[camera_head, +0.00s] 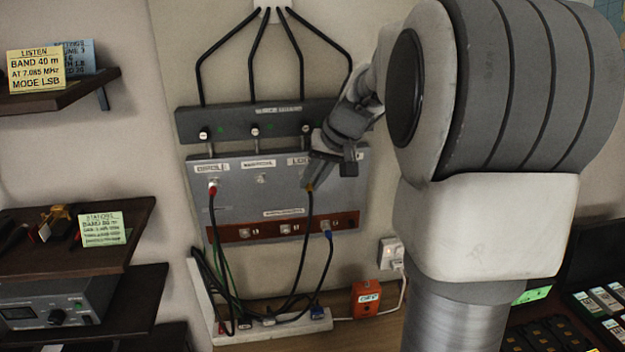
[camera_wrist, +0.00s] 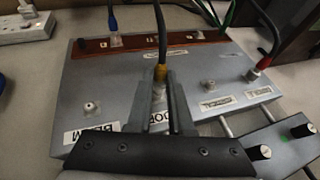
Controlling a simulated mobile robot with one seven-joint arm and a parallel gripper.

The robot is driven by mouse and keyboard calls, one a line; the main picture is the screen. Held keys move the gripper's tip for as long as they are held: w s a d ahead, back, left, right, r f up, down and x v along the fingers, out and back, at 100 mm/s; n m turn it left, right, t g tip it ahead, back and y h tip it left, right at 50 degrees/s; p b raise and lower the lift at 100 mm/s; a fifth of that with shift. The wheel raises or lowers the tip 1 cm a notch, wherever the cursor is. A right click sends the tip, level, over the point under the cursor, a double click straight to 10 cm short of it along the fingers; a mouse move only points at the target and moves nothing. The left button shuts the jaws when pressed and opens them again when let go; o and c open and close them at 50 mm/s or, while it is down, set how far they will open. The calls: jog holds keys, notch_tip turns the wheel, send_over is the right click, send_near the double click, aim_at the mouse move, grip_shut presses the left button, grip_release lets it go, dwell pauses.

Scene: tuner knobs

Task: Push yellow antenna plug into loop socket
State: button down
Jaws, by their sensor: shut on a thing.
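The yellow antenna plug (camera_head: 309,187) is on the end of a black cable at the grey panel (camera_head: 262,205). In the wrist view the yellow plug (camera_wrist: 160,73) sits between the fingertips of my gripper (camera_wrist: 160,84), which is shut on it. A metallic piece, seemingly the loop socket (camera_wrist: 158,92), shows between the fingers beside the plug, below the partly hidden loop label (camera_wrist: 157,131). I cannot tell whether the plug is seated. In the head view my gripper (camera_head: 313,180) covers the socket.
A red plug (camera_head: 213,187) is in the panel's left socket. A blue plug (camera_head: 327,230) is in the brown strip (camera_head: 282,228) below. The beam socket (camera_wrist: 91,108) is empty. A knob bar (camera_head: 255,122) runs above the panel. Black cables hang below, towards a white power strip (camera_head: 203,300).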

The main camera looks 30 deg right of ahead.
jog(key=shift+w+d+p, duration=0.25)
jog(key=shift+w+p, duration=0.1)
jog(key=shift+w, duration=0.5)
jog(key=c, duration=0.7)
grip_release()
jog(key=shift+c, duration=0.2)
jog(key=v, duration=1.7)
jog(key=shift+r, duration=0.15)
jog(key=shift+s+d, duration=0.1)
